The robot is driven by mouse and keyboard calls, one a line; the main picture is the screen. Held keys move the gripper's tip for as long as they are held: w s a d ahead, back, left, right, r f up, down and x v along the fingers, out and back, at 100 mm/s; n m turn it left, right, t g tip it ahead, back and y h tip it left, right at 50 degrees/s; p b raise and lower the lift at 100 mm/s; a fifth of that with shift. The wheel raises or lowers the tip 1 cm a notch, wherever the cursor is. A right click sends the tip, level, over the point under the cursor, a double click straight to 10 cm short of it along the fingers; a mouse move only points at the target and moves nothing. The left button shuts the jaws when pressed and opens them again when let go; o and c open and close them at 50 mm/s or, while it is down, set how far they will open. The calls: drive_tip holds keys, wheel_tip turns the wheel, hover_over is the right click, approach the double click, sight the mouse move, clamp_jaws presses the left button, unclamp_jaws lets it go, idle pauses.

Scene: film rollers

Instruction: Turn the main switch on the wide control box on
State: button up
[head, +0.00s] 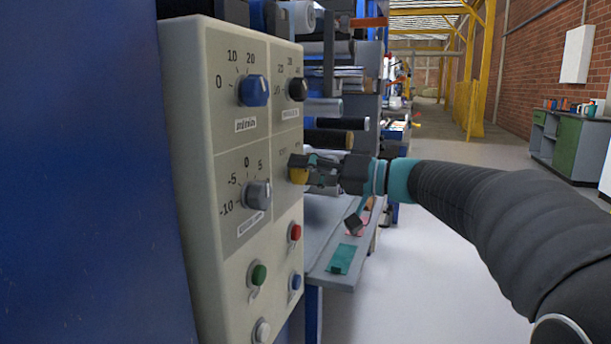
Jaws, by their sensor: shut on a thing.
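The wide control box (215,160) is a beige panel on the left, with a blue knob (254,90), a black knob (297,89) and a grey knob (258,194). A yellow knob (298,175) sits at the right middle of the panel. My gripper (304,168) reaches in from the right and is shut on the yellow knob, hiding much of it and its labels. I cannot read whether this knob is the main switch, or which way it points.
Below are a green button (259,274), a red button (296,232), a blue button (296,282) and a white button (262,330). Rollers (340,124) and a grey shelf (335,278) stand just behind the panel. The floor (430,270) to the right is open.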

drive_tip(key=m, duration=0.5)
drive_tip(key=shift+m+p, duration=0.3)
idle(0.4)
drive_tip(key=o, duration=1.2)
drive_tip(key=shift+c, duration=0.2)
drive_tip(key=v, duration=1.2)
